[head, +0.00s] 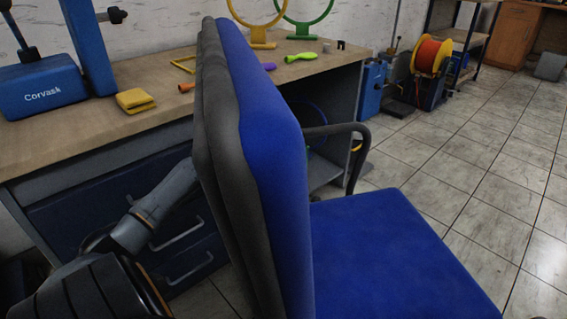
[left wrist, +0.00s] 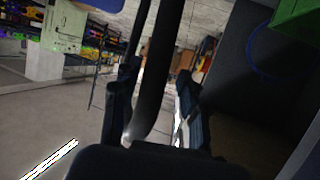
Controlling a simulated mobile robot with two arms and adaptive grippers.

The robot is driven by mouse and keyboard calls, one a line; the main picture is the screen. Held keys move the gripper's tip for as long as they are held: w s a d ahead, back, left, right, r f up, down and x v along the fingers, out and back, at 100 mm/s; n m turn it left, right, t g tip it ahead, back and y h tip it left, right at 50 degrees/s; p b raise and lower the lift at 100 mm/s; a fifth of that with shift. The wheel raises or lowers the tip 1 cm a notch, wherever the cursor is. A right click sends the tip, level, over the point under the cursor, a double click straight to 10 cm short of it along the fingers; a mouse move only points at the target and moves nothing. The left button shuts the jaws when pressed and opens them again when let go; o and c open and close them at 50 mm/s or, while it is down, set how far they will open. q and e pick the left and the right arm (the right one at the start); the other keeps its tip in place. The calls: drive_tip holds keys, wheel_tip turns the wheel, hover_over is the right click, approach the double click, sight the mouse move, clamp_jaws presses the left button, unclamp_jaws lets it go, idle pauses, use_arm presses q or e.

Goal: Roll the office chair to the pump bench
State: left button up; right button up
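The office chair (head: 385,255) has a flat blue seat, a tall backrest (head: 262,130) with a dark grey back shell, and a dark looped armrest (head: 345,130) on its far side. It stands upright close to the front of a wood-topped bench (head: 60,135); its base is hidden. My left arm reaches in from the lower left, and its gripper is hidden behind the backrest in the head view. In the left wrist view my left gripper (left wrist: 157,95) has its fingers on either side of a dark bar (left wrist: 163,60), apparently a chair armrest, with narrow gaps visible. My right gripper is not visible.
On the bench stand a blue "Corvask" machine (head: 45,86), a folded yellow cloth (head: 135,101), and ring stands (head: 263,42). An orange hose reel (head: 430,55) and a blue floor unit (head: 371,88) stand beyond. The tiled floor (head: 480,150) at right is clear.

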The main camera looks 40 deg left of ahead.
use_arm(q)
drive_tip(key=shift+d, duration=0.2)
drive_tip(key=shift+s+f, duration=0.1)
drive_tip(key=shift+s+a, duration=0.1)
drive_tip(key=shift+s, duration=0.1)
drive_tip(key=v, duration=1.1)
drive_tip(key=shift+a+r, duration=0.25)
drive_tip(key=shift+r, duration=0.05)
drive_tip(key=shift+s, duration=0.1)
